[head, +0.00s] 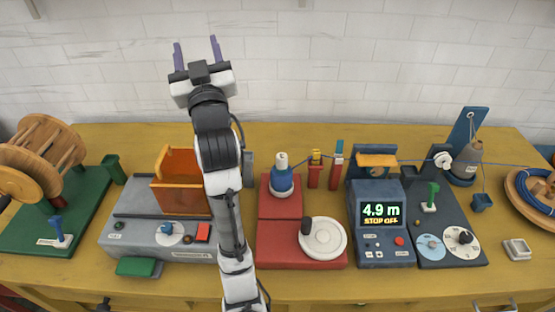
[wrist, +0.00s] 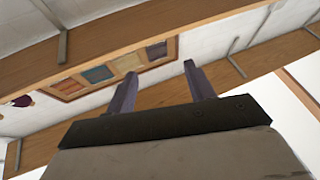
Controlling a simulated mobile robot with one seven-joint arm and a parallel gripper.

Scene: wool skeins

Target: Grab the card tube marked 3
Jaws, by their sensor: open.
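I cannot make out a card tube marked 3 in either view; no such number is readable. A pale tube-like top (head: 281,160) stands out of blue wool (head: 281,182) on the red machine, but I see no mark on it. My gripper (head: 197,48) is raised high in front of the white tiled wall, above the table's back edge. Its two purple fingers are apart and empty. The wrist view shows the same open fingers (wrist: 157,78) pointing up towards wooden shelf boards, touching nothing.
The yellow table (head: 330,284) carries a wooden reel (head: 50,145), a grey machine with an orange holder (head: 180,182), a red winder (head: 300,245), a meter reading 4.9 m (head: 381,218) and a blue coil (head: 535,190). My arm hides part of the middle left. A framed colour panel (wrist: 117,70) hangs between boards.

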